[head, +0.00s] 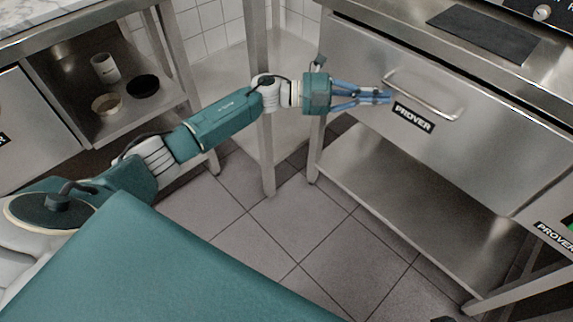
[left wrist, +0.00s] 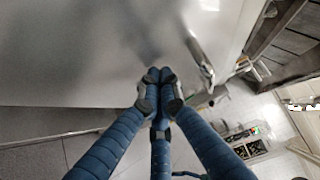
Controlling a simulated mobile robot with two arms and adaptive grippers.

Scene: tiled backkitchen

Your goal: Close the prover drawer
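The prover drawer (head: 350,55) is a wide brushed-steel front with a black PROVER label (head: 414,117) and a bar handle (head: 422,97). It sits under the steel counter on the right of the head view; whether a gap stands behind its front is unclear. My left gripper (head: 388,97) has blue fingers drawn together, with nothing seen between them. Its tips are by the left end of the handle, close to the front; contact is unclear. In the left wrist view the fingertips (left wrist: 158,76) point at the steel front (left wrist: 70,60), with the handle (left wrist: 201,58) to their right. My right gripper is not seen.
An open shelf (head: 460,215) lies below the drawer. A second PROVER label (head: 556,236) is at the right edge. A dark mat (head: 483,33) lies on the counter. At left, a shelf unit holds a white cup (head: 105,68) and bowls. Tiled floor (head: 290,220) is clear between.

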